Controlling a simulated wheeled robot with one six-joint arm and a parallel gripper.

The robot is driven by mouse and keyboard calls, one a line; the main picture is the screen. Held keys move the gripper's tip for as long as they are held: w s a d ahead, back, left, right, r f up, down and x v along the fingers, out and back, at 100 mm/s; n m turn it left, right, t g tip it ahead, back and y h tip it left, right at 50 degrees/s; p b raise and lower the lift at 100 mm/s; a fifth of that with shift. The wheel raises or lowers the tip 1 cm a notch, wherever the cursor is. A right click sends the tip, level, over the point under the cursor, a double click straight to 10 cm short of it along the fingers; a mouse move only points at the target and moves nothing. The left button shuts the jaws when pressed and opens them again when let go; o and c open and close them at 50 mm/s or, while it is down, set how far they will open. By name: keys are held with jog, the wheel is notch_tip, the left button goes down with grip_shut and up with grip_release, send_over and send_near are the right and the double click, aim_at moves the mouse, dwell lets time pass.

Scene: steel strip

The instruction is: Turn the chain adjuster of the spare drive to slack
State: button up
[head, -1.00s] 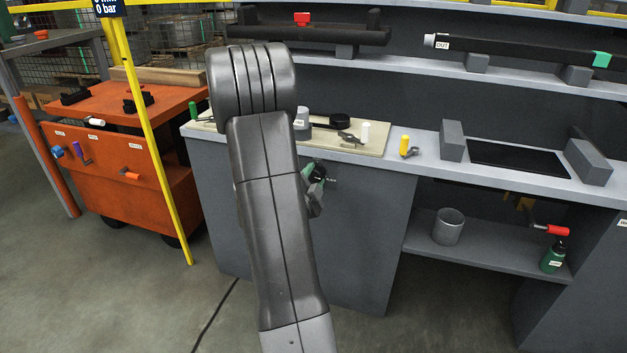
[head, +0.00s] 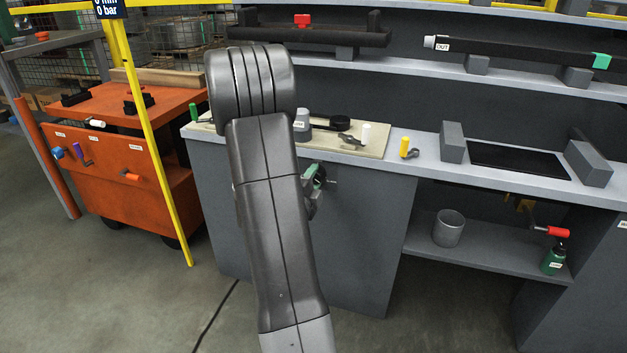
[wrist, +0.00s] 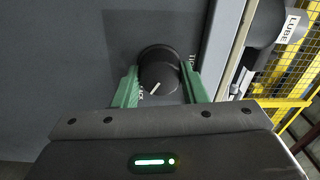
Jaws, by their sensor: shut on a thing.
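The chain adjuster looks to be a round black knob (wrist: 158,75) with a white pointer line, on a grey panel in the wrist view. The line points to the lower left, towards a partly hidden label ending in "ACK" (wrist: 141,95). Another label, partly covered, stands at the knob's right. My gripper (wrist: 161,72) is shut on the knob, with one green finger at its left and one at its right. In the head view my gripper (head: 314,184) is at the grey bench front, mostly behind my arm, and the knob is hard to make out.
A grey cylinder labelled LUBE (wrist: 265,22) is close to the right in the wrist view. Above my gripper, the bench top (head: 428,168) holds a pale board (head: 375,148) with small parts. An orange cabinet (head: 120,190) and yellow post (head: 150,140) stand left.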

jog(key=o, duration=1)
jog(key=shift+c, duration=0.2)
jog(key=p+v, duration=0.1)
jog(key=v, duration=1.2)
jog(key=shift+s+p, duration=0.3)
jog(key=shift+s, duration=0.1)
jog(key=b+x, duration=0.1)
jog(key=x, duration=1.2)
jog(key=shift+w+b, duration=0.3)
jog(key=shift+w, duration=0.1)
